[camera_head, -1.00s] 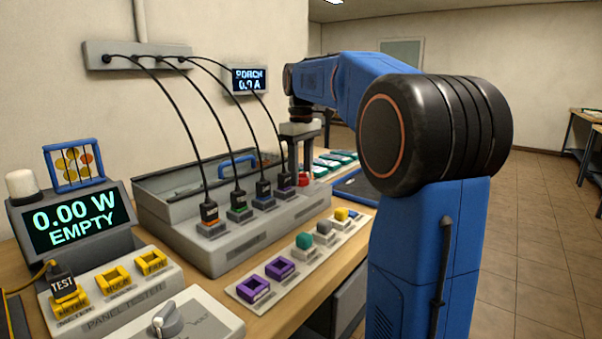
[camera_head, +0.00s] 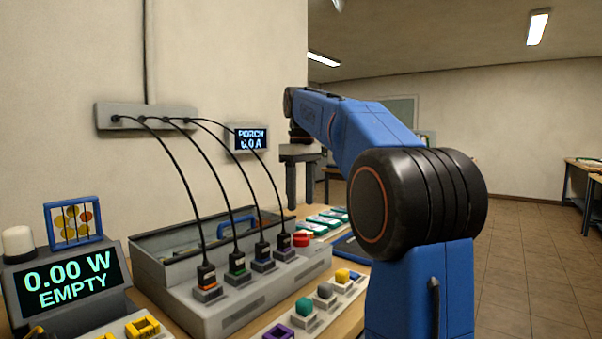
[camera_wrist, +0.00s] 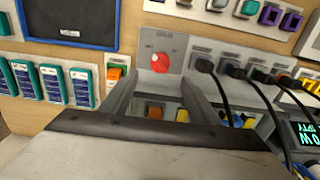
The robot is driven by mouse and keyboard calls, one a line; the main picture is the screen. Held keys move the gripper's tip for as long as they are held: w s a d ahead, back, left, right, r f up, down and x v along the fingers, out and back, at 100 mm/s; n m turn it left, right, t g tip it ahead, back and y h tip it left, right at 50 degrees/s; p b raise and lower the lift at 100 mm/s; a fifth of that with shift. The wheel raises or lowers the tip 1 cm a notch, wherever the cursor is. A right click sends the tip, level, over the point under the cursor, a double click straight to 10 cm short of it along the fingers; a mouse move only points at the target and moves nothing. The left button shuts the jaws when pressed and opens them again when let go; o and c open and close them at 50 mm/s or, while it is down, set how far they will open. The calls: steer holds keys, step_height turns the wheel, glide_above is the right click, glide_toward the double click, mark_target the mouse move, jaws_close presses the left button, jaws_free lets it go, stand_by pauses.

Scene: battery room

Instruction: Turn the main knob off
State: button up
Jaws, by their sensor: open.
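The red round knob (camera_wrist: 160,62) sits on a grey plate at the end of the long grey power box in the wrist view. Small marks flank it, too small to read, and I cannot tell its setting for certain. In the head view the red knob (camera_head: 301,240) shows at the right end of the box. My gripper (camera_head: 301,200) is open and empty, above the knob and apart from it. In the wrist view the fingers of my gripper (camera_wrist: 159,80) point toward the knob, one on each side of it in the picture.
Black cables with plugs (camera_head: 207,276) rise from the box to a wall strip (camera_head: 146,117). A wall display (camera_head: 248,138) reads PORCH and an amp value. Green-white packs (camera_wrist: 83,86) and a blue-framed dark panel (camera_wrist: 68,20) lie beside the box. A tester screen (camera_head: 66,282) reads 0.00 W EMPTY.

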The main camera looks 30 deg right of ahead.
step_height(320, 180, up, 7)
stand_by(0.3)
stand_by(0.5)
